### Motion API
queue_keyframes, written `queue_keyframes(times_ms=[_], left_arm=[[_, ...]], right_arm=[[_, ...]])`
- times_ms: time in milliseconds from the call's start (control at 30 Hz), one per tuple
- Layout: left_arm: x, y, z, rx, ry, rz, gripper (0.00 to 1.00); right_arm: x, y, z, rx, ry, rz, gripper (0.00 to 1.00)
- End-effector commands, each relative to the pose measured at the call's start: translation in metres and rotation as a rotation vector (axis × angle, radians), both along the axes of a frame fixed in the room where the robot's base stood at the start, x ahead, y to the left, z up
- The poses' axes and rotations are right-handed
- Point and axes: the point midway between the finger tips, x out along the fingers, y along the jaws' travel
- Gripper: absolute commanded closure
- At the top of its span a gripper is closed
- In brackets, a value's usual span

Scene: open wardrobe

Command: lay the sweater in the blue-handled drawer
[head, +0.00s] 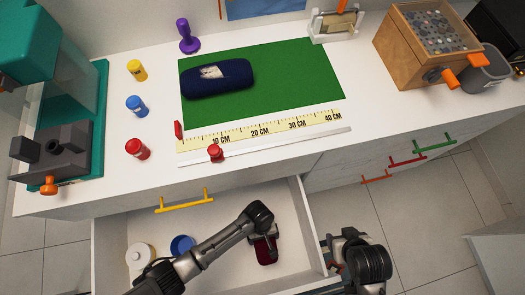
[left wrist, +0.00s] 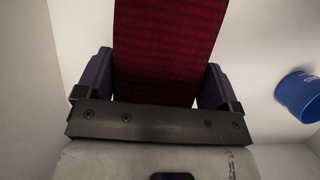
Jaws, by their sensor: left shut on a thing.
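My left gripper (head: 264,232) is over an open white drawer (head: 220,212), inside its walls. It is shut on a dark red, cloth-like piece, which I take to be the sweater (head: 266,251). In the left wrist view the sweater (left wrist: 165,50) shows a fine woven pattern and sits between both fingers. I cannot tell whether it touches the drawer floor. The open drawer's front and handle are out of view, and no blue handle shows. My right arm's dark end is at the drawer's right side; its fingers cannot be made out.
In the drawer are a white round container (head: 139,255) and a blue cup (head: 182,245). A yellow handle (head: 185,201) is on the counter front above the drawer. The counter holds a green mat (head: 310,75), a dark blue case (head: 217,78) and a wooden box (head: 405,58).

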Motion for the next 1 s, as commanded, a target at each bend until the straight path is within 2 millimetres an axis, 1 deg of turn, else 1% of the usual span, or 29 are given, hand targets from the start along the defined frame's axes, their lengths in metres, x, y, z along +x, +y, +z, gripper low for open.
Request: queue_keyframes(times_ms=[33,100,367,633,1000], left_arm=[[0.001,0.000,-0.012,0.000,0.000,0.000,0.41],[0.001,0.000,-0.019,-0.001,-0.001,0.000,0.41],[0.001,0.000,-0.031,-0.002,-0.002,0.000,0.41],[0.000,0.000,-0.063,0.000,-0.001,-0.001,0.41],[0.001,0.000,-0.064,-0.001,-0.001,0.000,0.41]], right_arm=[[0.000,0.000,-0.009,0.000,0.001,0.000,0.35],[0.000,0.000,-0.013,0.000,0.002,0.000,0.35],[0.000,0.001,-0.020,0.005,0.002,-0.004,0.35],[0.000,0.003,-0.040,0.011,0.002,-0.007,0.35],[0.000,0.003,-0.039,0.011,0.003,-0.008,0.35]])
